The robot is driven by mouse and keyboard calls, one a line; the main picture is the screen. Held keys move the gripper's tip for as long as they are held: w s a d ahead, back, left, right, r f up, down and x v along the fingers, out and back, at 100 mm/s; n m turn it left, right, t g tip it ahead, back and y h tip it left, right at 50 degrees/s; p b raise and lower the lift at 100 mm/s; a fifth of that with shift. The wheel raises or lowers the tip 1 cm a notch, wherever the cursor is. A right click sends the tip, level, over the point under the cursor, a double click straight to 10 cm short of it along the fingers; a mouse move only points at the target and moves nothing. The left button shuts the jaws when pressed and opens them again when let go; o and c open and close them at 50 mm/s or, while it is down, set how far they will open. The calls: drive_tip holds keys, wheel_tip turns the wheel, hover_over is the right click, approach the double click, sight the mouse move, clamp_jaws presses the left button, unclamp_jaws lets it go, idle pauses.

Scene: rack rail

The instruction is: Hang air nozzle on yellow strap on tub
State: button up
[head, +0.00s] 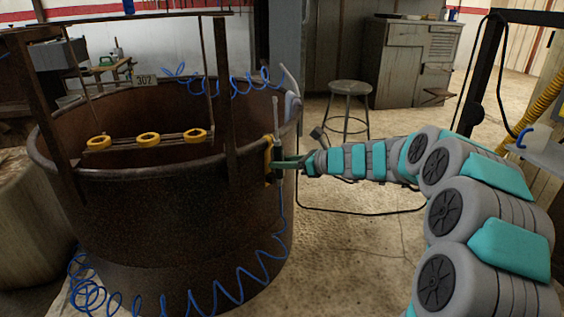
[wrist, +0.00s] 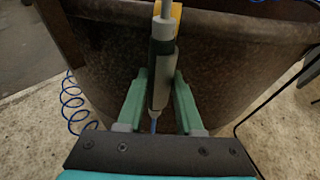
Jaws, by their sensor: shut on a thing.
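The tub (head: 170,215) is a large rusty round vessel on the left in the head view. A yellow strap (head: 268,156) hangs over its right side; its top shows behind the nozzle in the wrist view (wrist: 176,11). The air nozzle (head: 277,150) is upright, with a grey tip pointing up, a grey and dark green body and a blue hose below. My gripper (wrist: 160,92) is shut on the air nozzle (wrist: 161,60), with one green finger on each side. The nozzle is right against or just in front of the strap; whether it touches is hidden.
A second pale nozzle-like thing (head: 291,88) is at the tub's right rim, near a coiled blue hose (head: 245,82). A bar with yellow rings (head: 147,139) hangs inside the tub. A stool (head: 348,105) and cabinet (head: 413,60) stand behind on open floor.

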drive_tip(key=o, duration=1)
drive_tip(key=p+v, duration=0.1)
drive_tip(key=v, duration=0.7)
drive_tip(key=s+a+n+g+h+p, duration=0.25)
drive_tip(key=s+n, duration=0.35)
drive_tip(key=s, duration=0.6)
drive_tip(key=s+a+n+g+h+p, duration=0.15)
drive_tip(key=s+n+g, duration=0.35)
drive_tip(key=s, duration=0.6)
drive_tip(key=s+d+f+n+h+p, duration=0.1)
drive_tip(key=s+d+n+h, duration=0.3)
drive_tip(key=s, duration=0.8)
drive_tip(key=s+d+f+n+g+h+p, duration=0.1)
drive_tip(key=s+d+n+h, duration=0.3)
drive_tip(key=s+d+n, duration=0.4)
drive_tip(key=s+d+f+p, duration=0.1)
drive_tip(key=s+d, duration=0.4)
drive_tip(key=shift+d+n+h, duration=0.3)
drive_tip(key=shift+d+h, duration=0.05)
drive_tip(key=shift+h, duration=0.05)
drive_tip(key=shift+s, duration=0.1)
